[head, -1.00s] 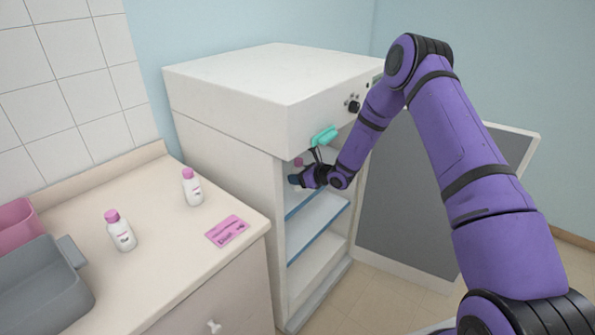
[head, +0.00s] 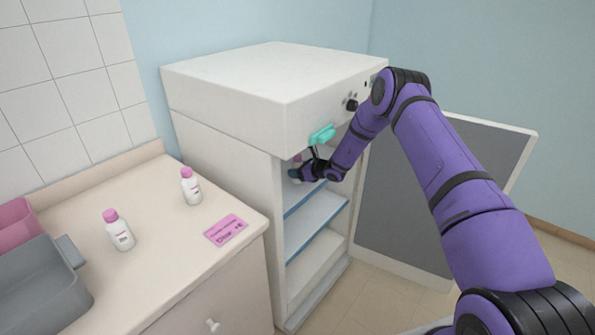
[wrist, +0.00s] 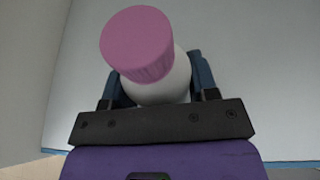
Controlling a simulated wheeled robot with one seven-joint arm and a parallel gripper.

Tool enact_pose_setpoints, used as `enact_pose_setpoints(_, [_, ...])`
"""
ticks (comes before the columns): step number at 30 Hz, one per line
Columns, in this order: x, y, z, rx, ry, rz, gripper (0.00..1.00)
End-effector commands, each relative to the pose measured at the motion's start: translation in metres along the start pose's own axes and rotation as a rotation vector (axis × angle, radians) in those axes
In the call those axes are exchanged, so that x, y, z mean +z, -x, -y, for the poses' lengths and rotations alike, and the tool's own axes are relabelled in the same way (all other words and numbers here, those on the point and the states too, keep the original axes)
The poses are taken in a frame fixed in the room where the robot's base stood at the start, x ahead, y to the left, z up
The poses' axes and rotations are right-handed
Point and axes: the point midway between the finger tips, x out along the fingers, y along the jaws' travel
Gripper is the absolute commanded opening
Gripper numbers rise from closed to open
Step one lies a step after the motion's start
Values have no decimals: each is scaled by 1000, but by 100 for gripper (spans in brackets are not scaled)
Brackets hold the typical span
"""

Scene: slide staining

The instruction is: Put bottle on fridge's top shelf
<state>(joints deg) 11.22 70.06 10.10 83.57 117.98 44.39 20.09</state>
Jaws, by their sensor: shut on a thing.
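The white fridge (head: 230,140) stands open, with its grey-lined door (head: 420,200) swung out to the right. Its top shelf (head: 302,199) has a blue front edge. My gripper (head: 299,174) reaches into the upper part of the fridge, above the top shelf. In the wrist view my gripper (wrist: 155,92) is shut on a white bottle (wrist: 162,88) with a pink cap (wrist: 138,42). The pale shelf surface lies behind the bottle there. Whether the bottle's base touches the shelf is hidden. In the head view the gripper mostly covers the bottle.
Two more pink-capped bottles (head: 118,231) (head: 191,187) stand on the counter (head: 165,270) beside a pink card (head: 226,230). A grey bin (head: 42,285) and a pink bin (head: 15,222) sit at left. A teal handle-like piece (head: 322,134) is on the fridge front, close above my wrist.

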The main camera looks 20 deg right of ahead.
Motion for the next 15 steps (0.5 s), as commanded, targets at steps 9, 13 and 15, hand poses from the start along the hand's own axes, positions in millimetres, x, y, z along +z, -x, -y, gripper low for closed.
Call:
enact_pose_setpoints(9, [-2, -1, 0, 0, 1, 0, 65])
enact_pose_setpoints(13, [-2, -1, 0, 0, 1, 0, 79])
enact_pose_setpoints(15, [-2, -1, 0, 0, 1, 0, 79])
